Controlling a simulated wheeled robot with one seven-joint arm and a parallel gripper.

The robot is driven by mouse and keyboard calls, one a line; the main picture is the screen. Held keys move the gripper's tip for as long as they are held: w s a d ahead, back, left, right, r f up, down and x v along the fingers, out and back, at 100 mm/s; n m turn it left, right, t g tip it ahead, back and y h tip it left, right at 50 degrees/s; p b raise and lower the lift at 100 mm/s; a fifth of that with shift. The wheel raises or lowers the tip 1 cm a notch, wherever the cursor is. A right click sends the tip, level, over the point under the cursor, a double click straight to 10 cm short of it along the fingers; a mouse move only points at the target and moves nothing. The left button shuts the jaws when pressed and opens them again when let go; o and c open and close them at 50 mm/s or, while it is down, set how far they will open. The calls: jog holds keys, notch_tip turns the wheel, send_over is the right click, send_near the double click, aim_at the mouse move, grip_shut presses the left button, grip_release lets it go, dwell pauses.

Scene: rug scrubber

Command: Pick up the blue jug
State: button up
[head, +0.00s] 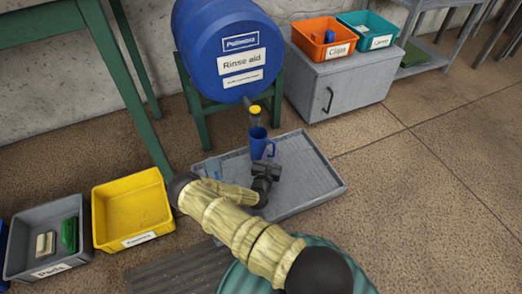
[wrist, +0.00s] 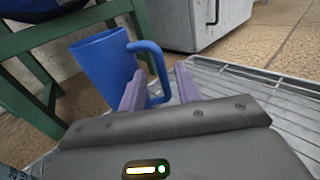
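The blue jug (head: 257,144) stands upright on the grey drip tray (head: 318,181), below the tap of the blue barrel, with its handle to the right. In the wrist view the jug (wrist: 105,65) is just beyond my gripper, its handle (wrist: 152,60) towards the fingers. My gripper (head: 267,168) is at the near side of the jug, low over the tray. In the wrist view the two purple fingers of my gripper (wrist: 160,84) are spread apart, with the lower handle showing between them. I cannot tell whether either finger touches the handle.
The blue rinse aid barrel (head: 225,45) rests on a green stand (head: 202,131) behind the jug, its yellow-topped tap (head: 255,110) close above it. A grey cabinet (head: 345,85) stands behind right. A yellow bin (head: 132,208) is at left. The tray's right side is clear.

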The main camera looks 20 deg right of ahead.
aim_at(273, 155)
jog(key=b+x, duration=0.2)
jog(key=x, duration=0.1)
jog(key=shift+w+d+f, duration=0.15)
jog(key=shift+f, duration=0.05)
jog(key=shift+w+d+r, duration=0.15)
jog(key=shift+w, duration=0.05)
grip_shut()
